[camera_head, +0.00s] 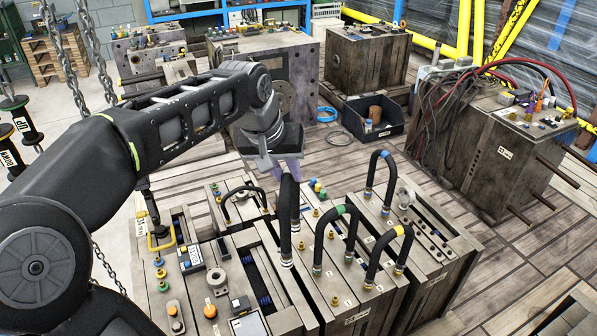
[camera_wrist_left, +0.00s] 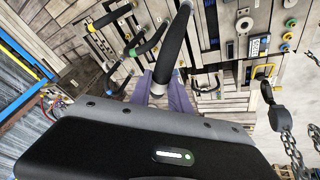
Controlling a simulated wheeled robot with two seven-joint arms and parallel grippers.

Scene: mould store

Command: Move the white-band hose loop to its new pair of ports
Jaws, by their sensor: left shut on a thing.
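The white-band hose loop (camera_head: 284,205) is a thick black hose standing upright over the near mould block (camera_head: 350,316). My left gripper (camera_head: 284,168) has purple fingers closed around its top; in the left wrist view the fingers (camera_wrist_left: 163,92) flank a pale band on the hose (camera_wrist_left: 172,45). Two metal end fittings show low on the loop, by the block's top; I cannot tell whether they are seated in ports. The fingers hide part of the band. My right gripper is in neither view.
Close by stand the green-band loop (camera_head: 351,232), yellow-band loop (camera_head: 376,252) and blue-band loop (camera_head: 370,176). A thinner black hose (camera_head: 246,188) arches to the left. Small coloured fittings and a yellow-framed part (camera_head: 161,240) crowd the left side. Chains hang at far left.

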